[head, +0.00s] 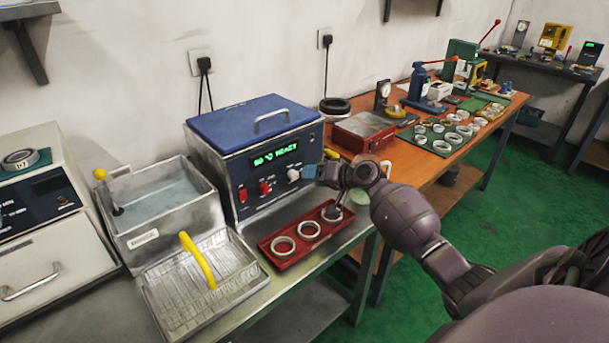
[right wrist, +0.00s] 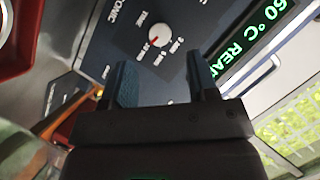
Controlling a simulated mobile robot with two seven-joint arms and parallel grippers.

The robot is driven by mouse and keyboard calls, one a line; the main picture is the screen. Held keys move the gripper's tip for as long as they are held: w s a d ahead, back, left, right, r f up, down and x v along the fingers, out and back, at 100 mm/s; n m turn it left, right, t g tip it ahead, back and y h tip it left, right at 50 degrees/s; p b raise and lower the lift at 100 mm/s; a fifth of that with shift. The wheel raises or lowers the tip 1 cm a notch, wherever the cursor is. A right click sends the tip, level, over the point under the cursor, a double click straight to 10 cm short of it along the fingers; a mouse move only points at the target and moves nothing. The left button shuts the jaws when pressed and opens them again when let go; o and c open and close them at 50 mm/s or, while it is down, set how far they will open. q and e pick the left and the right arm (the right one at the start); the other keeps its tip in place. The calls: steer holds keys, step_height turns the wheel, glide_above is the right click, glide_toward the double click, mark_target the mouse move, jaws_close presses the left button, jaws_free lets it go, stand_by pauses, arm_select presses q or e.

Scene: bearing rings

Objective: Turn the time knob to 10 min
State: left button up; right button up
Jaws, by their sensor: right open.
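The blue-and-silver cleaner (head: 262,150) stands on the metal bench with a lit green display (head: 275,157) that seems to read 60 °C READY. Its white time knob (head: 294,175) is right of a red knob (head: 265,188). The white knob (right wrist: 161,36) also shows in the right wrist view, with a red pointer mark and small printed labels around it that I cannot read surely. My right gripper (right wrist: 163,72) is open, its two fingers apart and short of the knob, which shows beyond the gap between them. In the head view my right gripper (head: 318,172) is just right of the knob. My left gripper is out of view.
A red tray (head: 281,263) with several metal rings lies in front of the cleaner, below my right gripper. A wire basket (head: 180,300) with a yellow handle and a water tank (head: 150,240) stand to the left. An orange workbench (head: 400,170) with tools and rings extends to the right.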

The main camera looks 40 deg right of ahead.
steer(key=shift+v, duration=2.7)
